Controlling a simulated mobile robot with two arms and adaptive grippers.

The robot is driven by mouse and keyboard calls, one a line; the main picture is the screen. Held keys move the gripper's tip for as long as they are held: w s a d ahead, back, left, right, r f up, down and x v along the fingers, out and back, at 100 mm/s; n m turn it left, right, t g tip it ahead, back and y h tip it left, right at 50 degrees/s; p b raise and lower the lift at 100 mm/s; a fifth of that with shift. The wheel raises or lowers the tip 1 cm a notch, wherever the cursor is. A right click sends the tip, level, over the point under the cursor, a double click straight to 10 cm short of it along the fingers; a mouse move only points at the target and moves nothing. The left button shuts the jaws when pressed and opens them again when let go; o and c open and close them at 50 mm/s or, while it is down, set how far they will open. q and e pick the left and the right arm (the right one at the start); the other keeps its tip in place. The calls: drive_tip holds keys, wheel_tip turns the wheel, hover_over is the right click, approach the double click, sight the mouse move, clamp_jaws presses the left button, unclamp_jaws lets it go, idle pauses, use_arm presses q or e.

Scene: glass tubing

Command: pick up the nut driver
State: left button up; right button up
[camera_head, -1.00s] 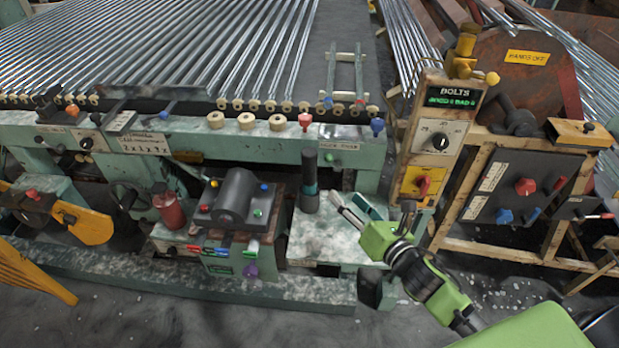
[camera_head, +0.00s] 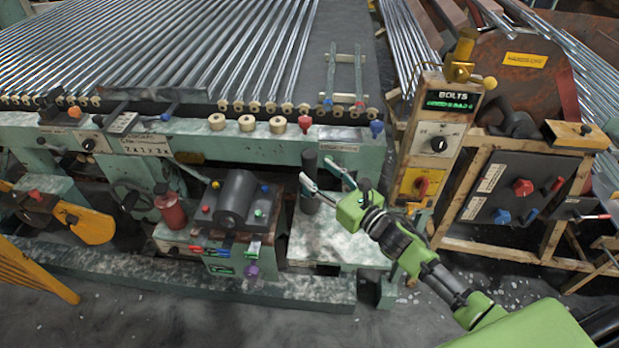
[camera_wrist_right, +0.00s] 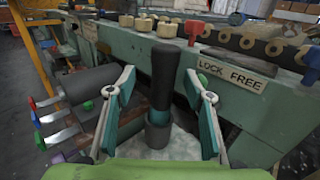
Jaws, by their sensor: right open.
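The nut driver (camera_wrist_right: 163,85) stands upright on the pale, worn ledge, with a black handle, a teal band and a dark grey lower end. In the head view the nut driver (camera_head: 309,178) is partly covered by my right gripper (camera_head: 325,180). In the right wrist view my right gripper (camera_wrist_right: 160,95) is open, with one finger on each side of the nut driver and visible gaps to both. Whether the driver is fully between the fingertips in depth I cannot tell. My left gripper is not in view.
A grey motor-like cylinder (camera_head: 236,200) on a switch box is left of the driver. The green machine beam (camera_wrist_right: 235,95) with a "LOCK FREE" label runs close behind it. A control post (camera_head: 436,140) stands to the right. The pale ledge (camera_head: 335,245) is clear in front.

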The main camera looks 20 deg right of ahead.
sight(315, 164)
drive_tip(key=shift+w+r, duration=0.2)
drive_tip(key=shift+w, duration=0.15)
drive_tip(key=x, duration=0.1)
drive_tip(key=p+x, duration=0.1)
drive_tip(key=x, duration=0.1)
drive_tip(key=shift+w+d+r, duration=0.15)
drive_tip(key=shift+w+r, duration=0.1)
drive_tip(key=shift+r, duration=0.1)
drive_tip(key=shift+w+a+f+p, duration=0.15)
drive_tip(key=shift+w+a+p, duration=0.15)
drive_tip(key=shift+w, duration=0.3)
drive_tip(key=shift+d, duration=0.1)
clamp_jaws()
drive_tip(key=shift+r, duration=0.25)
